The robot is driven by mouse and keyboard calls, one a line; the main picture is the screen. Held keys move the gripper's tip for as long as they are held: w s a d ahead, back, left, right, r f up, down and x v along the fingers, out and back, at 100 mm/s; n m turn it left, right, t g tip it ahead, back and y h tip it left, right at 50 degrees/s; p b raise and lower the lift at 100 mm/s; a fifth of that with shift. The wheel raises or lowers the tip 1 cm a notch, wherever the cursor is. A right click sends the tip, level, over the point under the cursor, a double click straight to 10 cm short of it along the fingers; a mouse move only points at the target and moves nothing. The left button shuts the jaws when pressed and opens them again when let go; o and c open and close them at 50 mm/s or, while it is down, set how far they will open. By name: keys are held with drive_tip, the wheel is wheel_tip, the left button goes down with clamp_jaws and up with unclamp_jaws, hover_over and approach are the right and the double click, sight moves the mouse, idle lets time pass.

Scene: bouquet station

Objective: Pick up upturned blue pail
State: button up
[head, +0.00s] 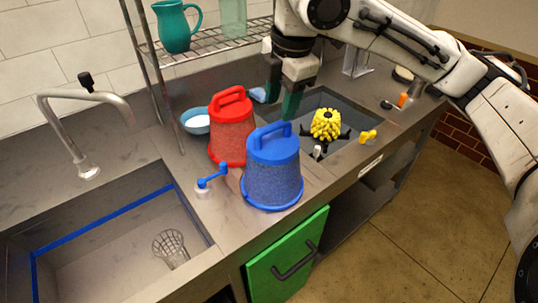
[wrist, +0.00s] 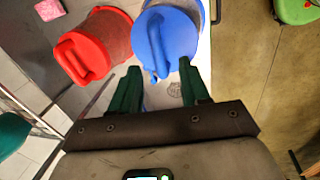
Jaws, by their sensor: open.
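The upturned blue pail (head: 272,186) stands on the counter near its front edge, with its blue base and loop handle on top. In the wrist view the blue pail (wrist: 180,37) lies just ahead of my fingertips, and its handle is roughly in line with the gap between them. My gripper (head: 281,104) is open and empty, its green fingers pointing down. In the head view it appears above and behind the blue pail. In the wrist view the fingers (wrist: 160,66) are apart; I cannot tell their exact height over the handle.
An upturned red pail (head: 232,137) stands close to the left of the blue one. A small blue tap (head: 212,178) is in front of them. A blue bowl (head: 196,121), yellow flowers (head: 326,124) and a sink (head: 130,240) are nearby. A rack (head: 220,48) stands behind.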

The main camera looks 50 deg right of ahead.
sight(276, 123)
drive_tip(key=shift+w+d+f, duration=0.15)
drive_tip(key=shift+w+f, duration=0.15)
drive_tip(key=shift+f, duration=0.95)
drive_tip(key=shift+w+d+f, duration=0.1)
drive_tip(key=shift+w+f, duration=0.15)
drive_tip(key=shift+f, duration=1)
drive_tip(key=shift+w+d+f, duration=0.15)
drive_tip(key=shift+w+f, duration=0.15)
drive_tip(key=shift+f, duration=0.95)
clamp_jaws()
